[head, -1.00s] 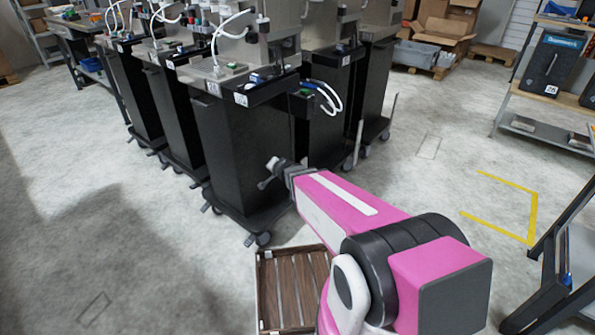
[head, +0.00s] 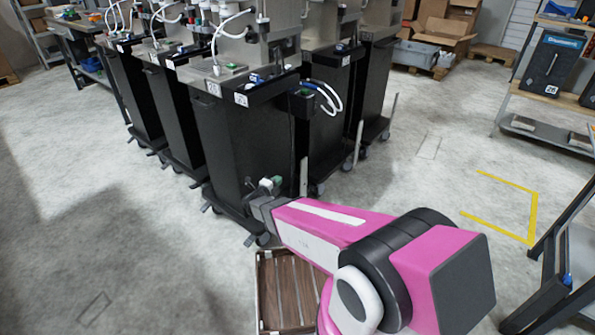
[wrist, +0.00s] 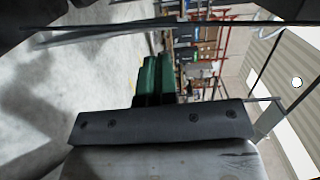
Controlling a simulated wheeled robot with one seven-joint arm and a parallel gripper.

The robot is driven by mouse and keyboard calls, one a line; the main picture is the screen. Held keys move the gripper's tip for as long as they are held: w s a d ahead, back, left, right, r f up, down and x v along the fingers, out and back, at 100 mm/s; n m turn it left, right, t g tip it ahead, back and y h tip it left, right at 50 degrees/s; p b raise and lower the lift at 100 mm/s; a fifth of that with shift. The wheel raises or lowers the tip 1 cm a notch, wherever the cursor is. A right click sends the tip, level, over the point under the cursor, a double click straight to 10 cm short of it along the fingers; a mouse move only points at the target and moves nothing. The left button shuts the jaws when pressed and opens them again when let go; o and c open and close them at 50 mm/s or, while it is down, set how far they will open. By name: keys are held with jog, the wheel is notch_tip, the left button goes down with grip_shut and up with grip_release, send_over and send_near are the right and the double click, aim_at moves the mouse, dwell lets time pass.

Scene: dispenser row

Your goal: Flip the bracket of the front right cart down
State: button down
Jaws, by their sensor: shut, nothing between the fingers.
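The front right cart (head: 240,140) is the nearest black cart, with a metal top and a wheeled base. A thin pale upright bar (head: 304,178), which looks like its bracket, stands at the right of its base; its lower end is hidden behind my arm. My gripper (head: 271,182) is low in front of the cart's body, left of the bar and apart from it in the picture. Depth between them is hard to tell. In the wrist view its green fingers (wrist: 152,80) are together and empty. A long dark edge crosses the top of that view; I cannot tell what it is.
More black carts (head: 130,100) stand in rows behind and left. Similar upright bars (head: 358,140) stand beside the right-hand carts. A brown slatted crate (head: 268,290) lies on the floor below my arm. Shelving (head: 550,100) is at the right. Floor between is clear.

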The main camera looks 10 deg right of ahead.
aim_at(301, 167)
jog(key=shift+s+d+f+m+g+h, duration=0.1)
jog(key=shift+s+f+m+g+h, duration=0.55)
jog(key=shift+s+m+h, duration=0.25)
jog(key=shift+w, duration=0.1)
jog(key=x, duration=1.3)
jog(key=shift+w+d, duration=0.35)
jog(key=shift+r, duration=0.1)
